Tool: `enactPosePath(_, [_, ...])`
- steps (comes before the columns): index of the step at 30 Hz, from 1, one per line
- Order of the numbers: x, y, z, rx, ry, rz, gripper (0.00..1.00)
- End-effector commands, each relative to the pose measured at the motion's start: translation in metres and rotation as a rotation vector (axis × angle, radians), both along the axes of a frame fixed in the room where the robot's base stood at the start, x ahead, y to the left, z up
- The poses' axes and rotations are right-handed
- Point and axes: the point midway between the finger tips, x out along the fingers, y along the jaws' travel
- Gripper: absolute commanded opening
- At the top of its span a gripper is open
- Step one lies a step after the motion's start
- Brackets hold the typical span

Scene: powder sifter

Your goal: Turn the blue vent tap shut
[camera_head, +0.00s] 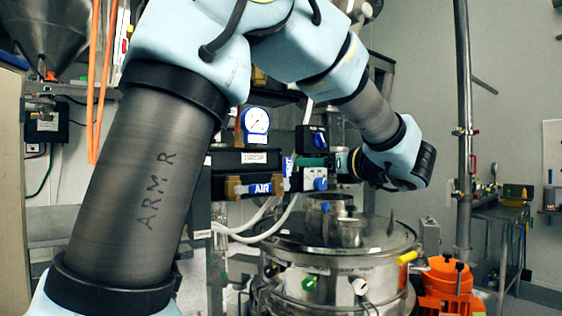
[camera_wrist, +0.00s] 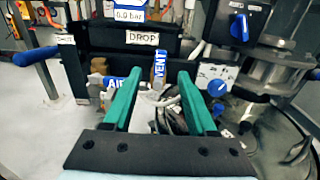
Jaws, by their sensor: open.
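The blue vent tap (camera_wrist: 160,67) has an upright blue handle marked VENT on a dark valve block. It also shows in the head view (camera_head: 287,166), partly beside my gripper. My gripper (camera_wrist: 159,75) is open, with its two green fingers pointing at the block. The VENT handle appears in the gap between the fingertips; I cannot tell whether they touch it. In the head view my gripper (camera_head: 304,161) comes in from the right at the block. A blue AIR handle (camera_wrist: 122,88) lies roughly level to the left, partly behind the left finger.
A blue rotary switch (camera_wrist: 240,27) and a round blue knob (camera_wrist: 217,87) sit right of the tap. A pressure gauge (camera_head: 256,121) stands above the block. The steel sifter vessel (camera_head: 335,250) is below, with pale hoses (camera_head: 258,230) at its left.

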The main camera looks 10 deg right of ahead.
Motion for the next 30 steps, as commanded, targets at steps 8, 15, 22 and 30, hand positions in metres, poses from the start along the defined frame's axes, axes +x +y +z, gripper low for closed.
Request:
enactPosePath(8, [0.030, 0.014, 0.006, 0.010, -0.007, 0.001, 0.57])
enactPosePath(15, [0.070, 0.033, 0.006, 0.010, -0.006, 0.002, 0.57])
enactPosePath(22, [0.092, 0.043, 0.004, 0.007, -0.006, -0.002, 0.57])
enactPosePath(30, [0.096, 0.045, 0.002, 0.007, -0.007, -0.002, 0.57])
